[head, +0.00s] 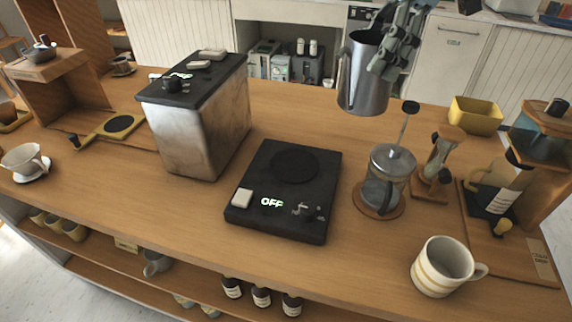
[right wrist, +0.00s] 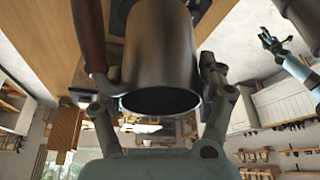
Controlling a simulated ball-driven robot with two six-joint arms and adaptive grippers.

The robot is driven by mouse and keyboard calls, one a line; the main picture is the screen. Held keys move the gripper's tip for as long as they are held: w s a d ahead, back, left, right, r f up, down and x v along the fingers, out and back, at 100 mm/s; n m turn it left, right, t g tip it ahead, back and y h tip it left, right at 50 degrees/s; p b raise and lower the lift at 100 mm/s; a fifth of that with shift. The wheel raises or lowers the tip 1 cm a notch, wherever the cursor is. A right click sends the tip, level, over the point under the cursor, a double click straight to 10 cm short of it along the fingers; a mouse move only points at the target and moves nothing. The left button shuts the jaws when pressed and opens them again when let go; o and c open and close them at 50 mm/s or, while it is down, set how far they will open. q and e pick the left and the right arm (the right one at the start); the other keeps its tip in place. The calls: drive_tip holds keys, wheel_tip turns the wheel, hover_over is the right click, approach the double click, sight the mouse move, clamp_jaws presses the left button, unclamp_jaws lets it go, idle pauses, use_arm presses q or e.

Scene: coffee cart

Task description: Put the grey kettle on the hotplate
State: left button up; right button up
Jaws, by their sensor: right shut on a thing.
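The grey kettle (head: 362,85) is a jug-shaped metal vessel with a handle on its left. My right gripper (head: 382,62) is shut on it and holds it above the counter, beyond and to the right of the hotplate. In the right wrist view the kettle (right wrist: 160,55) sits between the two fingers of my right gripper (right wrist: 165,90). The hotplate (head: 262,180) is a flat black unit with a round dark plate, a white button and a lit "OFF" sign. Its plate is bare. My left gripper (right wrist: 270,42) shows small at the upper right of the right wrist view, its fingers apart.
A glass French press (head: 390,165) stands right of the hotplate, and a metal box machine (head: 205,120) stands left. The counter (head: 310,110) behind the hotplate is clear.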

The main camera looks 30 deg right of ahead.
sight(367, 89)
wheel_tip(367, 89, down, 7)
drive_tip(key=b, duration=0.3)
drive_tip(key=shift+w+r+b, duration=0.15)
drive_tip(key=shift+r+b, duration=0.05)
drive_tip(key=shift+b, duration=0.2)
drive_tip(key=shift+w+f, duration=0.1)
drive_tip(key=shift+f, duration=0.15)
drive_tip(key=shift+w+a+f, duration=0.2)
drive_tip(key=shift+w+a, duration=0.05)
drive_tip(key=shift+a, duration=0.05)
use_arm(q)
drive_tip(key=shift+s+f+p, duration=0.15)
drive_tip(key=shift+f+p, duration=0.15)
drive_tip(key=shift+f, duration=0.6)
drive_tip(key=shift+s+f+p, duration=0.15)
drive_tip(key=shift+f+p, duration=0.1)
drive_tip(key=shift+f, duration=0.65)
use_arm(e)
drive_tip(key=shift+w+a+f, duration=1.1)
drive_tip(key=shift+w+f, duration=0.3)
drive_tip(key=shift+f, duration=0.3)
drive_tip(key=shift+w+a+f, duration=1.1)
drive_tip(key=shift+w+f, duration=0.35)
drive_tip(key=shift+f, duration=0.3)
drive_tip(key=shift+w+a+f, duration=1.1)
drive_tip(key=shift+w+f, duration=0.3)
drive_tip(key=shift+f, duration=0.3)
drive_tip(key=o, duration=1.7)
drive_tip(key=shift+f, duration=0.1)
drive_tip(key=shift+c, duration=0.2)
